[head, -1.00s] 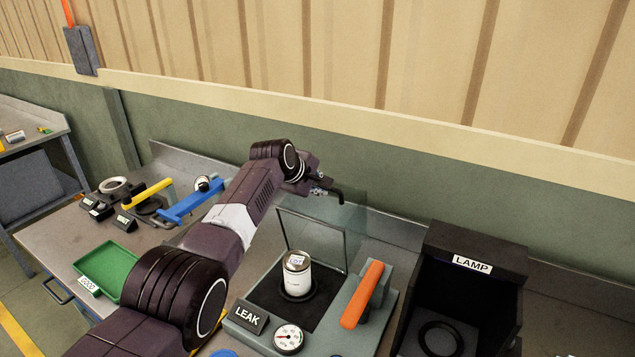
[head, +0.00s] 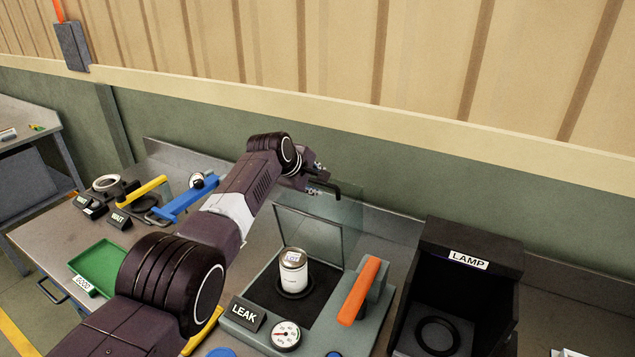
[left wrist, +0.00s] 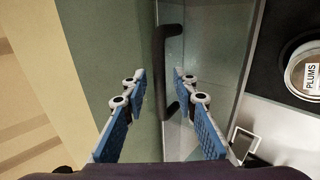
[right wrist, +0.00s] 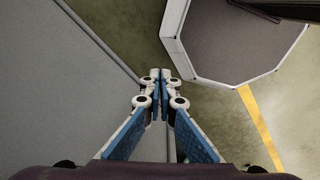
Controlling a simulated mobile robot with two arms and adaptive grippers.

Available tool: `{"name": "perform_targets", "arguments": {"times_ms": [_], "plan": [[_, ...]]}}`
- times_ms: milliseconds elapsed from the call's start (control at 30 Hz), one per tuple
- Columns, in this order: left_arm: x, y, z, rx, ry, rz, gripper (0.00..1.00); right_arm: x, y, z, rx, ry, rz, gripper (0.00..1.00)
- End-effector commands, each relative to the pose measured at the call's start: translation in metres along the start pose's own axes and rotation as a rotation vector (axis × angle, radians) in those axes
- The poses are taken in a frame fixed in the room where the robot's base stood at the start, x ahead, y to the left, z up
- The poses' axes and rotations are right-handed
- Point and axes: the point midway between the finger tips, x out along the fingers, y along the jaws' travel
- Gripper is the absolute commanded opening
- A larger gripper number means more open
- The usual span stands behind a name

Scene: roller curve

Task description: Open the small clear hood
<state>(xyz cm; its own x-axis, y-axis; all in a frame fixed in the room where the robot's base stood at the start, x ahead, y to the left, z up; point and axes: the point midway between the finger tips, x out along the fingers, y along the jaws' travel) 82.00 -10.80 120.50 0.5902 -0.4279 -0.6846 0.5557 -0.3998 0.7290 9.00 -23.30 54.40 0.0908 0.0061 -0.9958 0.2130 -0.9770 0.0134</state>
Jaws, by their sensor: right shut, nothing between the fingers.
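The small clear hood (head: 308,235) stands tipped up at the back of the leak station in the head view, its thin-framed mouth toward the front. Its clear wall also shows in the left wrist view (left wrist: 215,65). Its dark bar handle (left wrist: 160,75) lies between the spread fingers of my left gripper (left wrist: 157,80); I cannot tell whether either finger touches it. In the head view my left gripper (head: 322,186) is at the handle, behind the hood's top edge. My right gripper (right wrist: 160,76) is shut and empty, seen only in the right wrist view.
A labelled can (head: 293,272) stands on the leak station's dark pad. An orange-handled lever (head: 360,290) is right of it, and a gauge (head: 286,335) in front. The dark lamp box (head: 470,245) stands to the right. A green tray (head: 97,268) lies left.

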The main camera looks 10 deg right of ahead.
Motion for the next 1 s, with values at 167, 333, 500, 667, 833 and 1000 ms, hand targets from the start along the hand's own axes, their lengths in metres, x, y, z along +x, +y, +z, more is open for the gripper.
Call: {"name": "perform_targets", "arguments": {"times_ms": [167, 333, 500, 667, 833, 1000], "plan": [[0.0, -0.001, 0.001, 0.0, -0.001, -0.001, 0.26, 0.0, 0.007, -0.002, -0.003, 0.003, 0.008, 0.0], [-0.002, -0.001, 0.001, 0.001, -0.003, -0.001, 0.26, 0.0, 0.005, -0.001, -0.001, 0.001, 0.006, 0.0], [-0.008, 0.0, 0.0, 0.0, -0.004, 0.0, 0.26, 0.0, 0.004, 0.0, -0.001, 0.0, 0.004, 0.0], [-0.016, 0.0, 0.0, 0.0, -0.004, 0.0, 0.26, 0.0, 0.003, 0.0, 0.0, 0.0, 0.003, 0.0], [-0.027, -0.001, 0.001, 0.001, -0.001, 0.0, 0.26, 0.0, 0.003, 0.0, 0.0, 0.0, 0.003, 0.0], [-0.043, 0.0, 0.0, -0.001, -0.001, 0.001, 0.26, 0.0, 0.002, 0.0, 0.0, 0.0, 0.003, 0.0]]}}
